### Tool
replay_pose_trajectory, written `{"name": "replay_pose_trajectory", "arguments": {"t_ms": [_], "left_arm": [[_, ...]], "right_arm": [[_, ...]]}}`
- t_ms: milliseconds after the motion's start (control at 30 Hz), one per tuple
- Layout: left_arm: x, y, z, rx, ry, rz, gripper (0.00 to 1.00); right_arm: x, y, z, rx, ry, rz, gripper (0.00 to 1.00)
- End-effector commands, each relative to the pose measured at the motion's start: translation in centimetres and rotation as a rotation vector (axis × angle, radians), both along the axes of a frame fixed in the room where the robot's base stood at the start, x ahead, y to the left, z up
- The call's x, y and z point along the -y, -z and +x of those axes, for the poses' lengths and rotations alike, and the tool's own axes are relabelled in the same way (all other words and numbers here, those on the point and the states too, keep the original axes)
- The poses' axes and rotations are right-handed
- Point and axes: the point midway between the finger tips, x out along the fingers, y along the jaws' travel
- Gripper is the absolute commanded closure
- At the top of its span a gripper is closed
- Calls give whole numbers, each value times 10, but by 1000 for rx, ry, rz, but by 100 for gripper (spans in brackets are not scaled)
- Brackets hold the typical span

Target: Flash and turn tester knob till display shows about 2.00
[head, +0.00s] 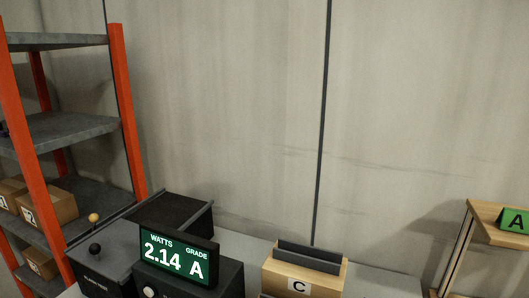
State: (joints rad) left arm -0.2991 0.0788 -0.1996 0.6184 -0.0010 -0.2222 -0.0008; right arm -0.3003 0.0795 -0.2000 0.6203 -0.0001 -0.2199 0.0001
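The tester's display (178,259) is lit at the lower left. It reads "WATTS 2.14" and "GRADE A". It stands on a dark box (230,280), cut off by the bottom edge of the picture. A small round pale part (149,292), possibly the knob, shows low on this box's front. Neither of my grippers is in view.
A wooden box marked C (299,287) with dark slots stands right of the display on a grey bench (380,281). A wooden stand (490,229) with a green A sign (514,220) is at far right. An orange-post shelf (127,110) holding cartons (52,206) is left.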

Motion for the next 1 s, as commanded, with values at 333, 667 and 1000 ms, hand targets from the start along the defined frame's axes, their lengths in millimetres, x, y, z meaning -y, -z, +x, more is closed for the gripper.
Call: {"name": "replay_pose_trajectory", "arguments": {"t_ms": [333, 667, 1000], "left_arm": [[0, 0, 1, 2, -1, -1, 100], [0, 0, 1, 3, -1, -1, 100], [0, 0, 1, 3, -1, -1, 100]], "right_arm": [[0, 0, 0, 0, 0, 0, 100], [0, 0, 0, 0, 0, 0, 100], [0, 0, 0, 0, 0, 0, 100]]}}
